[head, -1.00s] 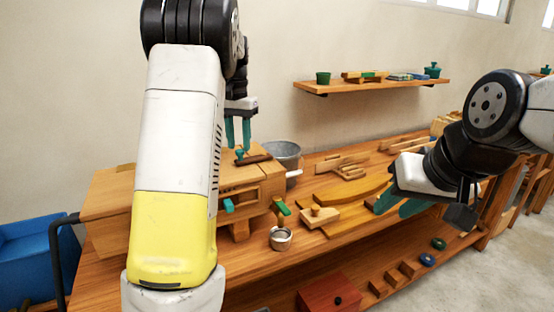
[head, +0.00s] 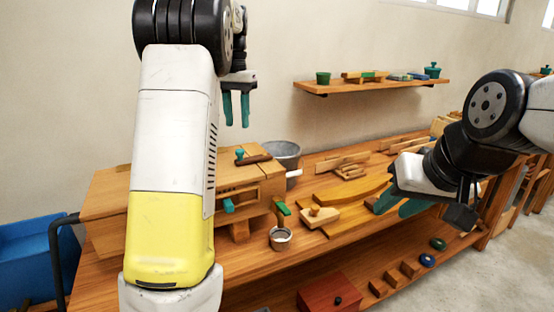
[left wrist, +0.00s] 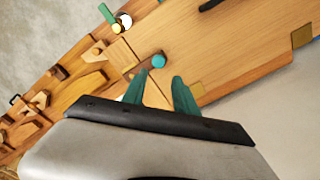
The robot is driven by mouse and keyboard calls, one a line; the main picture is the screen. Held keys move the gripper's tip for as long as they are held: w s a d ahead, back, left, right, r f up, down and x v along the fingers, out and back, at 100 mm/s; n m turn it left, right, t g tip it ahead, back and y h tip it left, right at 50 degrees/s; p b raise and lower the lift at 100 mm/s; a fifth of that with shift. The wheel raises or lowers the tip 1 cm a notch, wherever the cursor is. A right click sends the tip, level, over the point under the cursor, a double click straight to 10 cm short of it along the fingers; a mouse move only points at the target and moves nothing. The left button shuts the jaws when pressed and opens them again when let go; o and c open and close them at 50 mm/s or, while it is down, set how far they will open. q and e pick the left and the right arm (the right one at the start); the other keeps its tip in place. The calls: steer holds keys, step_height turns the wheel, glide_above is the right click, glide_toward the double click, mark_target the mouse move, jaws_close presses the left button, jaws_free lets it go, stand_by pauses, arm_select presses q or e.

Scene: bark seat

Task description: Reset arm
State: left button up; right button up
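My left gripper (head: 236,108) is raised in the air above the wooden chest (head: 220,180) on the bench, fingers pointing down. Its two teal fingers are apart with nothing between them, and they also show in the left wrist view (left wrist: 158,92). Below them, a dark wooden piece with a teal knob (head: 240,154) lies on top of the chest, clear of the fingers. The same teal knob shows in the left wrist view (left wrist: 159,61). My right gripper (head: 400,204) is low over the right part of the bench; its teal fingers are partly hidden and their gap is unclear.
A metal bucket (head: 284,152), a small metal cup (head: 280,238), a wooden block with a knob (head: 319,217) and several wooden parts lie on the bench (head: 250,266). A wall shelf (head: 372,88) hangs behind. A blue bin (head: 28,258) stands at left.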

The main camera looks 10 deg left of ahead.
arm_select(q)
steer(key=shift+s, duration=0.1)
steer(key=s+d+f+t, duration=0.1)
steer(key=s+d+t, duration=0.1)
steer(key=s, duration=0.7)
steer(key=s+d+f+n+t+h, duration=0.1)
steer(key=s+d+f+t, duration=0.1)
steer(key=s, duration=0.7)
steer(key=s+d+f+t+h, duration=0.1)
steer(key=s+d+f+t, duration=0.1)
steer(key=s, duration=0.7)
steer(key=shift+s+d+f+n, duration=0.2)
steer(key=shift+d+n, duration=0.1)
steer(key=shift+d, duration=0.5)
